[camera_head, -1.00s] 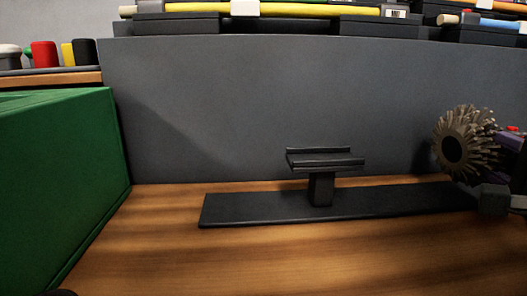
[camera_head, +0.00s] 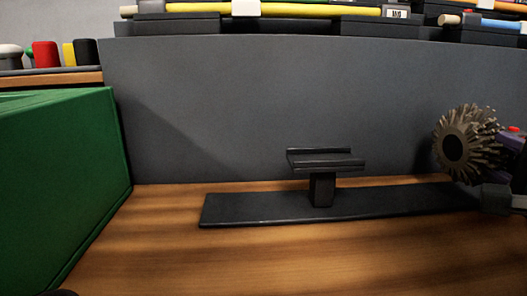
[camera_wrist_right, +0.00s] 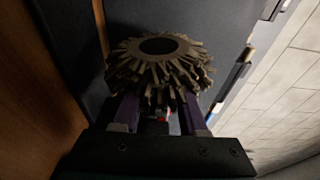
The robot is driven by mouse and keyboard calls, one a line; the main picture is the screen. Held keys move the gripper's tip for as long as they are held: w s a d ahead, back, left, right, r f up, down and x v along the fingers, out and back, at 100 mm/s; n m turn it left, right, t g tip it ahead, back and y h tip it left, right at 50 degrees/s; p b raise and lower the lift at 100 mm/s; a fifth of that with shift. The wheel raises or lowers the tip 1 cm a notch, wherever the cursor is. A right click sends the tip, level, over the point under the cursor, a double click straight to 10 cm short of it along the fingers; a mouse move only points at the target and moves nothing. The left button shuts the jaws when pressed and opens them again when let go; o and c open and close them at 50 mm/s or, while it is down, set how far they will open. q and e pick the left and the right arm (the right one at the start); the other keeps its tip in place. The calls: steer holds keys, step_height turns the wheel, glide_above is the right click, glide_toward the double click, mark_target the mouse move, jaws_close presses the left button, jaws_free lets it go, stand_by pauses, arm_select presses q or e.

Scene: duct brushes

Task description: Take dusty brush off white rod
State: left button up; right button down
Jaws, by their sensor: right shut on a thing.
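The dusty brush (camera_head: 468,143) is a round grey-brown ring of bristles with a dark hole in its middle. It is at the right edge of the head view, above the right end of a black base plate. My right gripper (camera_head: 505,140) is shut on it; the purple fingers also show in the right wrist view (camera_wrist_right: 160,112), one on each side of the brush (camera_wrist_right: 160,72). No rod shows in the brush's hole. A black stand (camera_head: 322,170) with an empty cradle rises from the base plate (camera_head: 260,210).
A green box (camera_head: 65,180) stands at the left. A grey panel (camera_head: 230,110) rises behind the stand. Yellow (camera_head: 320,9) and blue (camera_head: 500,25) rods lie on racks above it. The wooden table front (camera_head: 270,260) is clear.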

steer(key=shift+a+f, duration=0.1)
steer(key=shift+a, duration=0.05)
steer(key=shift+s+a+p, duration=0.15)
steer(key=shift+a+p, duration=0.35)
steer(key=shift+a, duration=0.7)
steer(key=shift+s+a+p, duration=0.1)
steer(key=shift+a+p, duration=0.35)
steer(key=shift+a, duration=0.7)
step_height(320, 180, up, 8)
steer(key=a+p, duration=0.1)
steer(key=p, duration=0.7)
steer(key=shift+a+p, duration=0.25)
steer(key=shift+p, duration=0.1)
